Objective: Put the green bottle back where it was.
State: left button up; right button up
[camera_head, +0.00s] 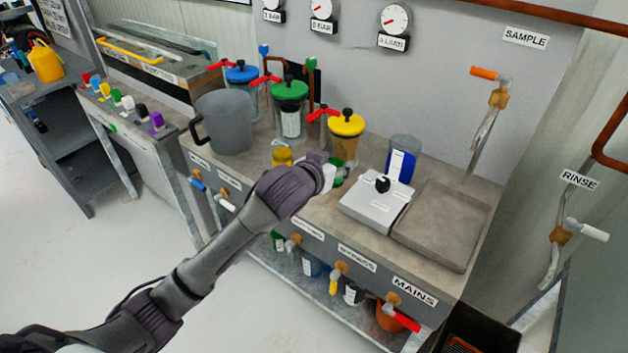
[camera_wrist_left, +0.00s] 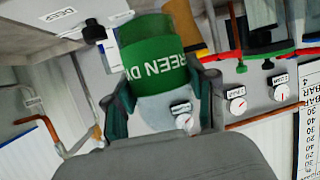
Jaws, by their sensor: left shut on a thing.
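The green bottle (camera_wrist_left: 152,58) has a wide green band with white lettering and a pale part nearer the gripper in the left wrist view. My left gripper (camera_wrist_left: 163,88) is shut on it, one finger on each side. In the head view the left gripper (camera_head: 332,168) is over the bench, between the yellow-lidded jar and the front edge. It hides most of the bottle, and only a little green (camera_head: 341,168) shows beside it. I cannot tell whether the bottle touches the bench. My right gripper is not in view.
A grey jug (camera_head: 225,122), green-lidded jar (camera_head: 290,105), yellow-lidded jar (camera_head: 345,135), blue-labelled beaker (camera_head: 402,160), white scale (camera_head: 374,205) and grey tray (camera_head: 440,225) stand on the bench. A lower shelf holds several coloured containers, including a green one (camera_head: 278,241). Valve handles stick out in front.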

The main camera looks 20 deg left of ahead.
pick_arm(q)
jog(key=w+a+f, duration=0.1)
jog(key=a, duration=0.1)
jog(key=w+a+f, duration=0.4)
jog(key=shift+w+a, duration=0.1)
jog(key=shift+w, duration=0.15)
jog(key=shift+f, duration=1.95)
jog(key=o, duration=1.3)
jog(key=shift+f, duration=0.15)
jog(key=v, duration=1.2)
